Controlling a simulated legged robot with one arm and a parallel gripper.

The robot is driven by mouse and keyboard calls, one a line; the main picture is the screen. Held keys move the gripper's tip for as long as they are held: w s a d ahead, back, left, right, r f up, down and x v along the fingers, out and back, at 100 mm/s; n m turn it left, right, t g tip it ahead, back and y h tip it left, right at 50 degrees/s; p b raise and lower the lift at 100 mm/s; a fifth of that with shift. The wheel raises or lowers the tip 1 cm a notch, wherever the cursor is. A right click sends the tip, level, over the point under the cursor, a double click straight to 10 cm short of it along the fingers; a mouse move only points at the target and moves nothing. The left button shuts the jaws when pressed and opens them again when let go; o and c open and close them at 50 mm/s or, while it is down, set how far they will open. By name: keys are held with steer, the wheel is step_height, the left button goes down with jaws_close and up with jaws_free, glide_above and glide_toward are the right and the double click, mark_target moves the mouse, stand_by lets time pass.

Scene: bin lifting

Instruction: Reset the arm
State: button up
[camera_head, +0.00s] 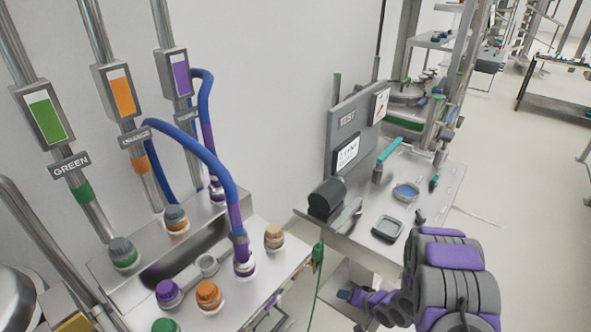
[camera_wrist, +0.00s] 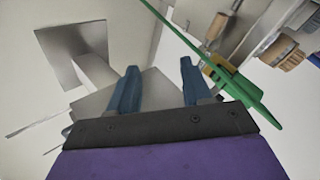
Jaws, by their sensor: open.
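My arm shows at the lower right of the head view as grey and purple links. It reaches left and down, and my gripper (camera_head: 345,295) appears small, low between the two steel benches. In the wrist view my gripper (camera_wrist: 157,72) has its two blue fingers apart with nothing between them. Its purple and black body fills the bottom of that view. Most of the gripper's shape is hard to make out in the head view.
A steel bench (camera_head: 285,262) with coloured connectors and blue hoses stands left. A test table (camera_head: 345,240) with a tray and small parts stands right of it. A green cable (camera_head: 317,285) hangs beside the gripper; green strap-like material (camera_wrist: 235,80) crosses the wrist view. Floor is clear at right.

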steer(key=w+d+r+n+h, duration=0.1)
steer(key=d+r+h, duration=0.3)
steer(key=d+r, duration=0.25)
steer(key=s+d+r+g+h, duration=0.2)
steer(key=s+r, duration=0.2)
steer(key=r, duration=0.4)
steer(key=s+d+r+g+h, duration=0.1)
steer(key=s+d+r+h, duration=0.2)
steer(key=r, duration=0.6)
steer(key=s+a+r+n+g+y, duration=0.1)
steer(key=s+a+r, duration=0.3)
steer(key=s, duration=0.6)
steer(key=s+a+r+g+y, duration=0.1)
steer(key=s+a+r+g, duration=0.2)
steer(key=s+a, duration=0.3)
steer(key=s+a+r+n+g+y, duration=0.1)
steer(key=s+a+r, duration=0.4)
steer(key=s, duration=1.1)
steer(key=shift+s+a+r+n+g+b, duration=0.3)
steer(key=shift+r+g, duration=0.15)
steer(key=shift+g, duration=0.15)
